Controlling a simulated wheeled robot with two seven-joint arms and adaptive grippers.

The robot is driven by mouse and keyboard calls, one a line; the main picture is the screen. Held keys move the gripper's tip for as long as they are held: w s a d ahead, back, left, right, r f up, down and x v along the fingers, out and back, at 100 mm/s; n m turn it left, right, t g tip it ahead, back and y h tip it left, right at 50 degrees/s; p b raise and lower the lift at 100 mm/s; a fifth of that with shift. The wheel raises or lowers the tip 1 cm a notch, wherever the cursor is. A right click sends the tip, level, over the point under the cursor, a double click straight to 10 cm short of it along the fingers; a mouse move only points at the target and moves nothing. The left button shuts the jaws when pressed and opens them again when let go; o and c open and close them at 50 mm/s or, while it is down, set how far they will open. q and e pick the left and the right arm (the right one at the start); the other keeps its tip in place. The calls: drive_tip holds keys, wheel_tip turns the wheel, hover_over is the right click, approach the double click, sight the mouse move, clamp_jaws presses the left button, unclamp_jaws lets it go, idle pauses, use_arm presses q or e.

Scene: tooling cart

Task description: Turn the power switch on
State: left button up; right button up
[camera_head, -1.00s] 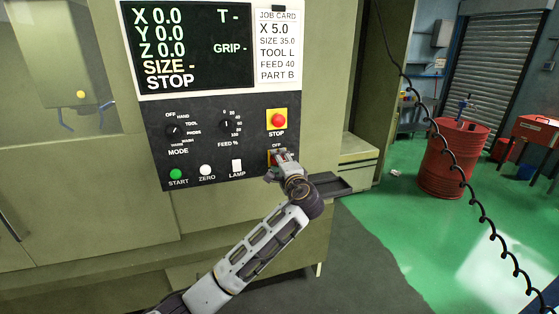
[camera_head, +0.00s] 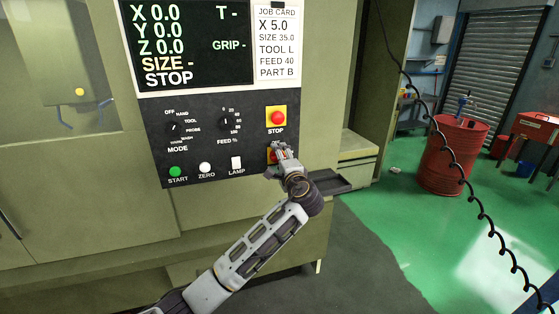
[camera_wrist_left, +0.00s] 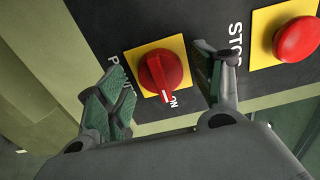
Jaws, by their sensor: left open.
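The power switch is a red rotary knob (camera_wrist_left: 163,73) on a yellow plate (camera_wrist_left: 133,59) in the left wrist view. The white mark on its handle points to the ON label (camera_wrist_left: 174,101). In the head view it sits below the STOP button (camera_head: 277,118), mostly covered by my left gripper (camera_head: 279,152). In the wrist view my left gripper (camera_wrist_left: 160,88) is open, one finger on each side of the knob, with visible gaps. The POWER lettering is partly hidden by a finger. My right gripper is not in view.
The red STOP button also shows in the wrist view (camera_wrist_left: 297,39), beside the right finger. The START (camera_head: 176,172), ZERO (camera_head: 205,169) and LAMP (camera_head: 236,163) controls lie left of my gripper. A dark tray (camera_head: 330,183) juts out at the right. A coiled cable (camera_head: 458,170) hangs farther right.

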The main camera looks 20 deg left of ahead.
use_arm(q)
drive_tip(key=v, duration=1.2)
idle(0.4)
